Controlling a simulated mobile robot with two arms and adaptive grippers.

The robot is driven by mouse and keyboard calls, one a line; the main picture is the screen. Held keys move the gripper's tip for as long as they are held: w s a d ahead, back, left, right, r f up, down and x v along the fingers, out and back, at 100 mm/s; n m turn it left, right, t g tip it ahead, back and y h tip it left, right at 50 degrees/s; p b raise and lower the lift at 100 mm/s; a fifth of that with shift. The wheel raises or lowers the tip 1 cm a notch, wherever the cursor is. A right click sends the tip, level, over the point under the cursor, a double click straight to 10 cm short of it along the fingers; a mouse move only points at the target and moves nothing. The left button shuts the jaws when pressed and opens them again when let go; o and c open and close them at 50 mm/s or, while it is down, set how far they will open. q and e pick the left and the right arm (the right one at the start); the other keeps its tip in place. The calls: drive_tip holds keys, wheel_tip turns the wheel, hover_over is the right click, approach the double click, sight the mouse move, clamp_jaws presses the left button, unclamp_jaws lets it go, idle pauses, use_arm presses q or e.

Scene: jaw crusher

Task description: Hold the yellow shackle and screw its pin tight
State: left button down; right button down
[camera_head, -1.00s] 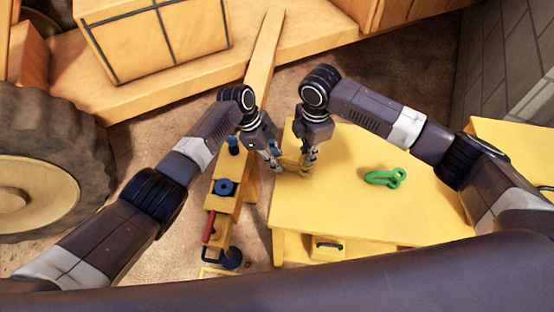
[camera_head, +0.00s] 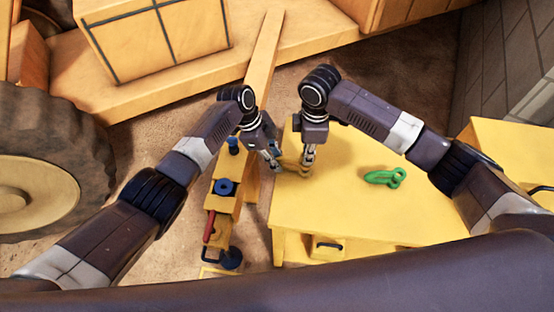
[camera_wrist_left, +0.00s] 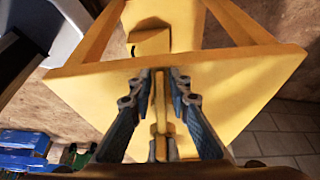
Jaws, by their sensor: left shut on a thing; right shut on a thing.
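The yellow shackle (camera_head: 291,166) is small and partly hidden between my two grippers, above the far left corner of the yellow table. My left gripper (camera_head: 278,161) is shut on the shackle. In the left wrist view a narrow yellow part of the shackle (camera_wrist_left: 160,92) stands between the fingers of my left gripper (camera_wrist_left: 160,78). My right gripper (camera_head: 306,165) is close on the right, pointing down, and shut on the shackle's pin. The pin itself is hidden by the fingers, so its thread cannot be seen.
A green shackle (camera_head: 384,177) lies on the yellow table (camera_head: 350,215), whose right part is clear. A narrow yellow stand (camera_head: 222,205) with blue and red parts is left of the table. A large wheel (camera_head: 45,185) is at far left.

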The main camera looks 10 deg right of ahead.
use_arm(q)
drive_tip(key=shift+r, duration=0.1)
use_arm(e)
drive_tip(key=m, duration=0.4)
drive_tip(key=shift+s+f+m, duration=0.2)
drive_tip(key=shift+f+m, duration=0.05)
drive_tip(key=shift+m, duration=0.15)
drive_tip(key=shift+m, duration=0.5)
drive_tip(key=m, duration=0.3)
drive_tip(key=shift+m, duration=0.4)
drive_tip(key=c, duration=2.4)
unclamp_jaws()
drive_tip(key=shift+m, duration=0.4)
use_arm(q)
drive_tip(key=shift+w, duration=0.1)
use_arm(e)
drive_tip(key=o, duration=0.5)
drive_tip(key=shift+c, duration=0.2)
drive_tip(key=shift+w+r, duration=0.1)
drive_tip(key=shift+w, duration=0.05)
